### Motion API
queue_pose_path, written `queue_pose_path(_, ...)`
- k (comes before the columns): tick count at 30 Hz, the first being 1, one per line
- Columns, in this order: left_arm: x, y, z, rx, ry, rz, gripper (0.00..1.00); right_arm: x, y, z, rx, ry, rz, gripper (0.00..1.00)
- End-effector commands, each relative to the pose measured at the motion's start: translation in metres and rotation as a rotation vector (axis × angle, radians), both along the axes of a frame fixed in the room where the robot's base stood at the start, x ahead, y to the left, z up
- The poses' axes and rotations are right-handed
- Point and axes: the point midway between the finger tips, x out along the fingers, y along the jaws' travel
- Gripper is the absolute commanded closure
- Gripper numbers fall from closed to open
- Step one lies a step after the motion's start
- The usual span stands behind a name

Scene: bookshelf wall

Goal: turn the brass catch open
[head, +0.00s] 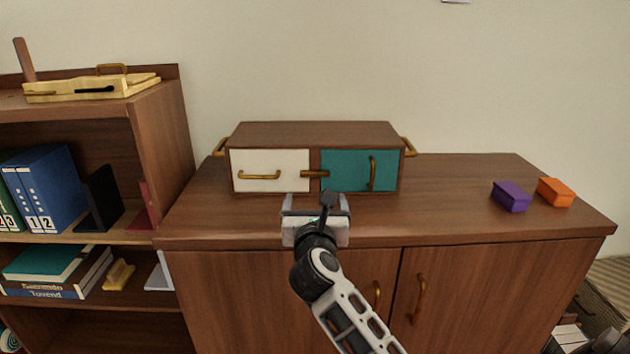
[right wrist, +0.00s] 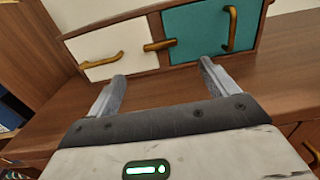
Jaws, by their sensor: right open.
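The brass catch (head: 315,173) is a short horizontal bar between the white drawer front (head: 270,183) and the teal door (head: 346,161) of a small wooden box (head: 315,132). It lies across the divider and its right end overlaps the teal door. The catch also shows in the right wrist view (right wrist: 159,45), ahead of the fingers. My right gripper (head: 315,200) is open and empty, just in front of and below the catch, apart from it. Its two fingers show in the right wrist view (right wrist: 162,82). My left gripper is not in view.
The box stands on a wooden cabinet (head: 470,190), with a purple block (head: 511,196) and an orange block (head: 556,192) at right. A bookshelf (head: 165,130) with binders stands at left. The cabinet top between box and blocks is clear.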

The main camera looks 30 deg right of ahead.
Motion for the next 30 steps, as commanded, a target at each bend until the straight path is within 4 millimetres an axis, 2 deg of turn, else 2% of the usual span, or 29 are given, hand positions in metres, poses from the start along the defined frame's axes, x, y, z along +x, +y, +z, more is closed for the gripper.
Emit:
queue_pose_path(1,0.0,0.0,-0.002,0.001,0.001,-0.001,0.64,0.011,-0.007,0.0,-0.006,-0.001,-0.002,0.15)
queue_pose_path(9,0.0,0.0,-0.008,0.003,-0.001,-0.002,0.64,0.058,-0.038,-0.001,-0.005,0.0,-0.001,0.15)
queue_pose_path(15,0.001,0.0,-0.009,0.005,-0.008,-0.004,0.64,0.081,-0.053,0.0,-0.004,-0.001,0.0,0.15)
queue_pose_path(20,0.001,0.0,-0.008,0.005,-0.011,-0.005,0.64,0.089,-0.058,0.0,-0.004,0.0,0.0,0.15)
queue_pose_path(28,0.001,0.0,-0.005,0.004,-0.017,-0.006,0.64,0.089,-0.058,0.0,-0.004,0.0,0.001,0.15)
queue_pose_path(29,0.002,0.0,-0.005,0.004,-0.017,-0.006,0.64,0.089,-0.058,0.0,-0.004,0.0,0.001,0.2)
queue_pose_path(30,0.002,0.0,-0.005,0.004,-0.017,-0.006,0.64,0.089,-0.058,0.0,-0.004,0.0,0.001,0.31)
